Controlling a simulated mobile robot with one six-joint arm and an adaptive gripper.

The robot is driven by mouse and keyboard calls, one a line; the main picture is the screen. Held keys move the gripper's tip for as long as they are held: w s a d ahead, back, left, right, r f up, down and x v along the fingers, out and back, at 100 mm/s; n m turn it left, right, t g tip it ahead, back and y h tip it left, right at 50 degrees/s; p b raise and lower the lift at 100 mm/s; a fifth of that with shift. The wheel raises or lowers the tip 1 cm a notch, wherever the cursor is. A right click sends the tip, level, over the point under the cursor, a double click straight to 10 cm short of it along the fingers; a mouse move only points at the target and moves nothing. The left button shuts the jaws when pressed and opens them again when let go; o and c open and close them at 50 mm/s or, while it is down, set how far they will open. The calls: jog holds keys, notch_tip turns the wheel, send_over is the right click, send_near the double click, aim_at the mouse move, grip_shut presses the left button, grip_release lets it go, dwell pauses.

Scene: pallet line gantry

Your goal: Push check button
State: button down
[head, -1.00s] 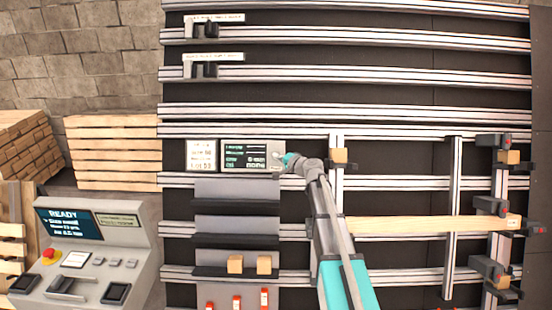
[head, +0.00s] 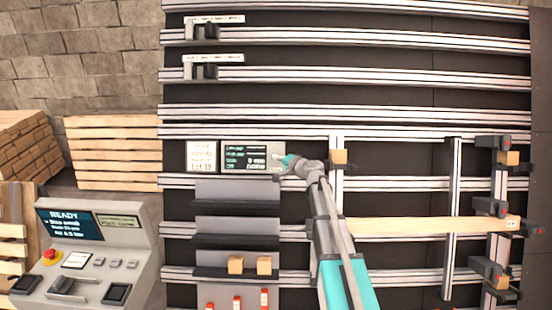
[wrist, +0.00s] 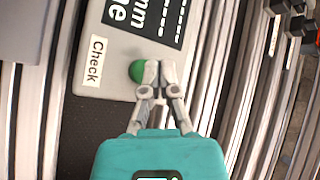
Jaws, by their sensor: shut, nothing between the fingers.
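The check button is a green round button (wrist: 137,72) on a grey panel, beside a white label reading "Check" (wrist: 95,62) in the wrist view. My gripper (wrist: 159,70) is shut and empty, its fingertips over the right part of the button and hiding that part. Whether the tips touch the button cannot be told. In the head view the grey display panel (head: 250,171) with its dark screen hangs on the rails, and my gripper (head: 284,160) is at its right end, covering the button there.
A white sheet (head: 201,156) hangs left of the panel. Grey shelves (head: 237,208) with two wooden blocks (head: 236,264) sit below. A wooden beam (head: 425,225) and clamps (head: 490,207) are to the right. A console (head: 85,262) showing "READY" stands at lower left.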

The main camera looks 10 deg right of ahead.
dwell(0.4)
jog(key=s, duration=0.1)
jog(key=s+r+p, duration=0.1)
jog(key=s, duration=0.1)
jog(key=s+a+r+p, duration=0.1)
jog(key=shift+s+a+r, duration=0.1)
jog(key=shift+s+r, duration=0.05)
jog(key=shift+r, duration=0.05)
dwell(0.3)
dwell(0.6)
jog(key=s+a+f+n+g+b, duration=0.4)
jog(key=s+a+f+n+g, duration=0.4)
jog(key=s+f, duration=0.65)
jog(key=s+d+f+n+g+h+b, duration=0.1)
jog(key=s+f+g+h, duration=0.2)
jog(key=s, duration=0.6)
jog(key=s+d+f+g+h+b, duration=0.1)
jog(key=s+f+g+h+b, duration=0.1)
jog(key=s+f, duration=0.4)
jog(key=shift+s+d+f+n+g+h, duration=0.15)
jog(key=shift+s+d+n+g+h, duration=0.2)
jog(key=shift+s+g+h, duration=0.85)
